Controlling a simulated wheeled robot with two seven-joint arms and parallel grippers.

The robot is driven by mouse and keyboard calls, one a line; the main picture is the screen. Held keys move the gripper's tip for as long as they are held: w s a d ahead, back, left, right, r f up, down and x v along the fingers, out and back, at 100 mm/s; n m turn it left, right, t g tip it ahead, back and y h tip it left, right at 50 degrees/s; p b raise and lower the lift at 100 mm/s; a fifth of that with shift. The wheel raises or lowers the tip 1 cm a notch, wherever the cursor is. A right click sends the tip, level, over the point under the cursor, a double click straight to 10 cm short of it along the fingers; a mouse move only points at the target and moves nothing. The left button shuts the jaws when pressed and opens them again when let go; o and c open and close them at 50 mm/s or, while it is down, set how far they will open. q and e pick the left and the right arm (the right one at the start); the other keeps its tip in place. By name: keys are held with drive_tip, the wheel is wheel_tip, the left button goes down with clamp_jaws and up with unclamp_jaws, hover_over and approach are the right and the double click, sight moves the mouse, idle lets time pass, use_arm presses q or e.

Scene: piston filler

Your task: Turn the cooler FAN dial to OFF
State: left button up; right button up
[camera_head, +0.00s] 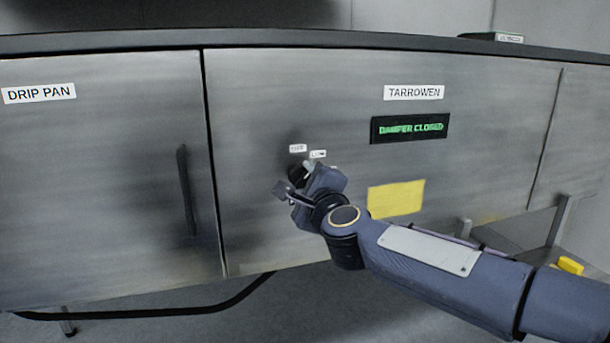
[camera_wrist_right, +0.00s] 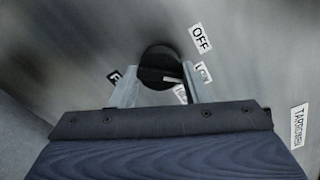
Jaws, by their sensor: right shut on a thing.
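The dial (camera_wrist_right: 160,65) is a round black knob on the brushed metal front panel. In the right wrist view it sits between the two fingers of my right gripper (camera_wrist_right: 160,88), which is shut on it. A white OFF label (camera_wrist_right: 201,38) is above right of the dial, and a partly hidden label starting with L (camera_wrist_right: 203,72) is just right of it. In the head view my right gripper (camera_head: 297,180) covers most of the dial. My left gripper is not in view.
A display (camera_head: 409,128) reading DAMPER CLOSED and a TARROWEN label (camera_head: 414,92) are right of the dial. A yellow note (camera_head: 396,199) is below them. A DRIP PAN door (camera_head: 90,180) with a dark vertical handle (camera_head: 186,190) is at the left.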

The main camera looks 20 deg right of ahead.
drive_tip(key=n+p, duration=0.2)
drive_tip(key=n, duration=0.3)
drive_tip(key=shift+n+p, duration=0.85)
drive_tip(key=shift+n, duration=0.75)
drive_tip(key=shift+f, duration=0.1)
drive_tip(key=o, duration=1)
drive_tip(key=s, duration=0.7)
drive_tip(key=shift+s+d, duration=0.1)
drive_tip(key=shift+s, duration=0.3)
